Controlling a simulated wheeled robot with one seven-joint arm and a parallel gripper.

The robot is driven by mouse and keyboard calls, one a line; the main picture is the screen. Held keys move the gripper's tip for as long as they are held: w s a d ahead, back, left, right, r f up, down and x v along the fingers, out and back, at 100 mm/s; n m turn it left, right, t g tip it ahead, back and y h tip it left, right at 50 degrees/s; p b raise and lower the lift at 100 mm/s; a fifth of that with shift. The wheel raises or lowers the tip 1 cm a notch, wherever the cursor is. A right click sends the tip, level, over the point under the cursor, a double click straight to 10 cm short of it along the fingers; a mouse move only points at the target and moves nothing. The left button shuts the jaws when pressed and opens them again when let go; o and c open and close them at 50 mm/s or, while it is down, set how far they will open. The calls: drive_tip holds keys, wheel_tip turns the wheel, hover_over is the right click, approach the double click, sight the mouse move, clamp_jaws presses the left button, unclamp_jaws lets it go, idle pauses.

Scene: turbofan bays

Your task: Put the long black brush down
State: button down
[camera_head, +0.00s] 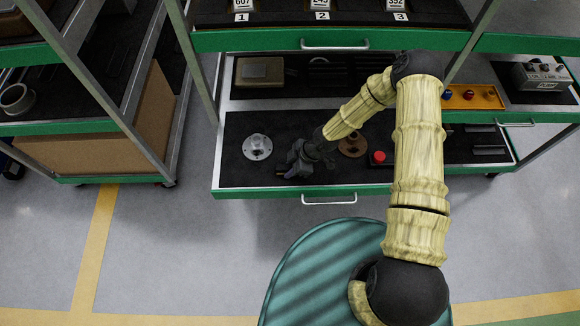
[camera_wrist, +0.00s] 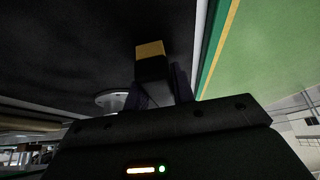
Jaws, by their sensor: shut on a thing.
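My gripper (camera_head: 297,168) is low over the front part of the pulled-out lower drawer (camera_head: 232,178), which has a dark lining. In the wrist view my gripper (camera_wrist: 158,92) is shut on the long black brush (camera_wrist: 152,68), a dark block with a tan end. The brush points away from the jaws, and its near part is hidden between the fingers.
A silver flange (camera_head: 257,147) lies left of my gripper; it also shows in the wrist view (camera_wrist: 111,100). A brown flange (camera_head: 353,144) and a red button (camera_head: 379,157) are to the right. The drawer's green front edge (camera_head: 250,193) is close. Dark lining at the front left is bare.

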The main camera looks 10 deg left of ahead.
drive_tip(key=shift+f+b, duration=0.4)
drive_tip(key=shift+s+d+f, duration=0.1)
drive_tip(key=shift+f, duration=0.15)
drive_tip(key=c, duration=1.2)
unclamp_jaws()
drive_tip(key=shift+f, duration=0.1)
drive_tip(key=shift+o, duration=0.2)
drive_tip(key=shift+s+d, duration=0.1)
drive_tip(key=shift+s, duration=0.1)
